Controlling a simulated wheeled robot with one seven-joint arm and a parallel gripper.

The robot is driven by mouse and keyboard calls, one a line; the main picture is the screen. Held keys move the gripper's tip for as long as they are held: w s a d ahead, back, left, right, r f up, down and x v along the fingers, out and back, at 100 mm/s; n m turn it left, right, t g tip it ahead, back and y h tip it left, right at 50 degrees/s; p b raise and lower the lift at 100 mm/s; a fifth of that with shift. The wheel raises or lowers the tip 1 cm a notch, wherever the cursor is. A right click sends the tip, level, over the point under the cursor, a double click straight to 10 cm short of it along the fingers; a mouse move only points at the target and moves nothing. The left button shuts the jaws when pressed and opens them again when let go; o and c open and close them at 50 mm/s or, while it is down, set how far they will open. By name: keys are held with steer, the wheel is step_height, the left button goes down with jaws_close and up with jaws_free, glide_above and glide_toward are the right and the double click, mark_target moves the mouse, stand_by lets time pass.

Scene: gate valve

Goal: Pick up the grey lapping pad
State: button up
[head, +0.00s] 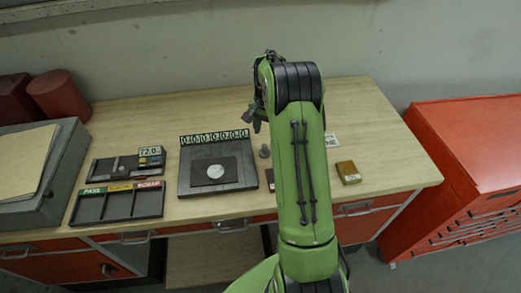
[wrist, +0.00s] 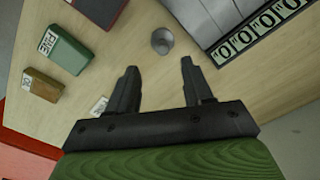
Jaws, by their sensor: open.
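My gripper (wrist: 159,68) is open and empty, its fingers pointing down over the bench; in the head view it (head: 257,118) is partly hidden by my arm. A dark grey flat piece with a red edge (wrist: 98,10) is cut off at the top of the wrist view, left of the fingers. It may be the lapping pad, but I cannot tell for sure. In the head view a small dark reddish piece (head: 270,180) lies at the front edge, beside my arm. A small grey cylinder (wrist: 162,40) stands just beyond the fingertips, apart from them; it also shows in the head view (head: 264,152).
A green labelled block (wrist: 70,50) and a brown labelled block (wrist: 43,86) lie left in the wrist view. A dark plate (head: 182,185) with a round pale disc (head: 215,171), a sorting tray (head: 150,206) and a grey case (head: 70,160) stand left. The bench back is clear.

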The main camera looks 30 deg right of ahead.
mark_target(264, 145)
steer(key=f, duration=0.8)
steer(key=shift+w+f+p, duration=0.3)
steer(key=shift+f+p, duration=0.1)
steer(key=shift+s+r, duration=0.1)
steer(key=shift+c, duration=1.3)
jaws_close()
